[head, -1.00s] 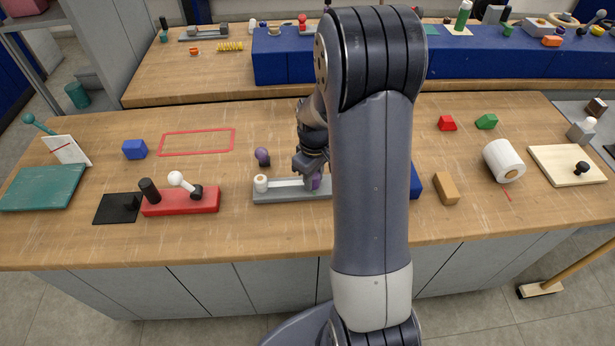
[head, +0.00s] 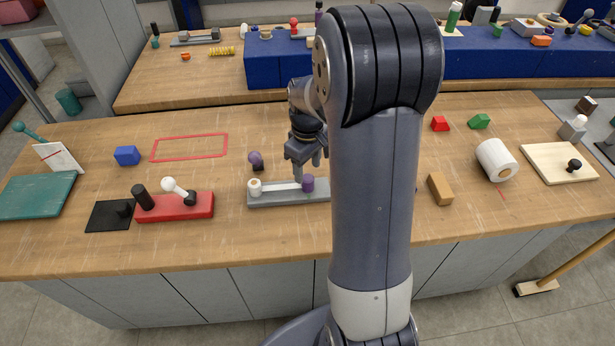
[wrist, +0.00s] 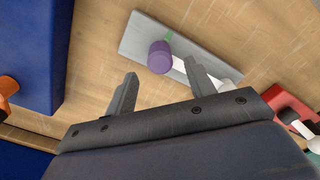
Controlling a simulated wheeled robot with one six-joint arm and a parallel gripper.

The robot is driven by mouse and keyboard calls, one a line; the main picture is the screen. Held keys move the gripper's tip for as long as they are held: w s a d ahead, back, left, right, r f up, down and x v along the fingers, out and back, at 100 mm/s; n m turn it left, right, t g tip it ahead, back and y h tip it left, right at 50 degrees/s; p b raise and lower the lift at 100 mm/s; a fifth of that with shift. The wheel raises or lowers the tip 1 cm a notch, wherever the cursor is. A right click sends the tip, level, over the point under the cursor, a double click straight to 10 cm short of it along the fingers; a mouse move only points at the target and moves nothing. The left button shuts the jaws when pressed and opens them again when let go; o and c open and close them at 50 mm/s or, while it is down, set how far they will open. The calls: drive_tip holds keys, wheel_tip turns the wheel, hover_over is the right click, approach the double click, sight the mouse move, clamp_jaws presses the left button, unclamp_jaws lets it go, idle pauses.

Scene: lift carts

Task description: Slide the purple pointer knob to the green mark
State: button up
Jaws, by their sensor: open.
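The purple pointer knob (head: 308,184) stands upright on the grey slider base (head: 270,200), near the right of the base's visible part. In the wrist view the knob (wrist: 159,57) sits at one end of the pale track. The green mark (wrist: 169,36) shows right beside it, partly hidden by the knob; I cannot tell whether the pointer lines up exactly. My gripper (head: 307,172) is open and empty, just behind and above the knob. In the wrist view its fingers (wrist: 160,72) are spread, with the knob between and beyond their tips. My arm hides the base's right end.
A white cylinder with a tan top (head: 254,187) stands at the base's left end. A red base with a white-ball lever (head: 175,207) is to the left. An orange-brown block (head: 440,188) is to the right.

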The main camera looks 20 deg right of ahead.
sight(308, 177)
wheel_tip(308, 177, up, 6)
drive_tip(key=shift+f, duration=0.25)
wheel_tip(308, 177, down, 11)
drive_tip(key=shift+r, duration=0.1)
drive_tip(key=a, duration=0.1)
drive_tip(key=w+a+p, duration=0.1)
drive_tip(key=a, duration=0.1)
drive_tip(key=shift+a, duration=0.1)
drive_tip(key=shift+w+a, duration=0.2)
drive_tip(key=shift+a, duration=0.3)
drive_tip(key=shift+d, duration=0.1)
